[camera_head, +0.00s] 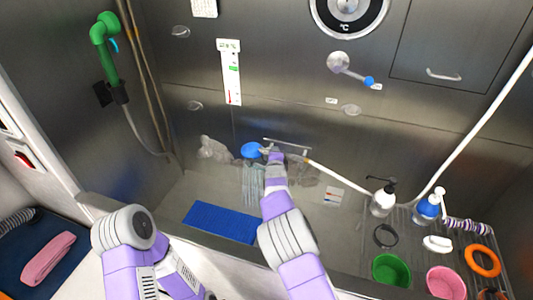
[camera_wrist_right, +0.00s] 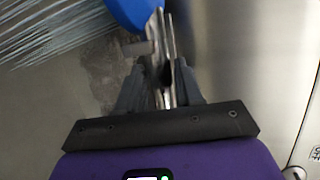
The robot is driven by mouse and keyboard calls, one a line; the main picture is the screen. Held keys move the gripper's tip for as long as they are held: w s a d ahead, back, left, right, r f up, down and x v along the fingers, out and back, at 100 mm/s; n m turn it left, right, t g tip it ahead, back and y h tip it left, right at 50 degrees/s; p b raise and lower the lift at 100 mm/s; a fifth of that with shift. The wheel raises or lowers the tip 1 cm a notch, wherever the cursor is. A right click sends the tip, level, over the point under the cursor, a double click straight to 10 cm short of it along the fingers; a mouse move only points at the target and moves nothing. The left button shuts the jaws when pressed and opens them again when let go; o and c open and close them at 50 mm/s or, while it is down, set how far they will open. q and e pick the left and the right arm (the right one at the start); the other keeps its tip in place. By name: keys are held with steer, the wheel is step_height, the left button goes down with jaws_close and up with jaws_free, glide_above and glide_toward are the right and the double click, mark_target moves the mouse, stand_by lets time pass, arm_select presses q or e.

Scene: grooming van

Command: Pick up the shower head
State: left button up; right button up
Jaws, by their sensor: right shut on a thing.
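The shower head has a round blue face (camera_head: 251,149), with water streaks falling below it toward the tub floor. Its blue edge also shows at the top of the right wrist view (camera_wrist_right: 130,12), with spray to the left. My right gripper (camera_head: 276,156) is at the shower head, just right of the blue face. In the right wrist view its fingers (camera_wrist_right: 163,85) are shut on a thin grey handle part below the blue head. A white hose (camera_head: 335,178) runs from there to the right. My left arm shows at lower left, but its gripper is out of view.
A metal rail (camera_head: 287,146) is close behind my right gripper. A blue mat (camera_head: 220,222) lies in the tub. Pump bottles (camera_head: 382,200), a green bowl (camera_head: 391,271) and a pink bowl (camera_head: 446,283) stand at right. A green nozzle (camera_head: 106,50) hangs on the left wall.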

steer(key=shift+s, duration=0.1)
jaws_close()
step_height(320, 180, up, 15)
steer(key=p, duration=0.6)
steer(key=shift+p, duration=0.3)
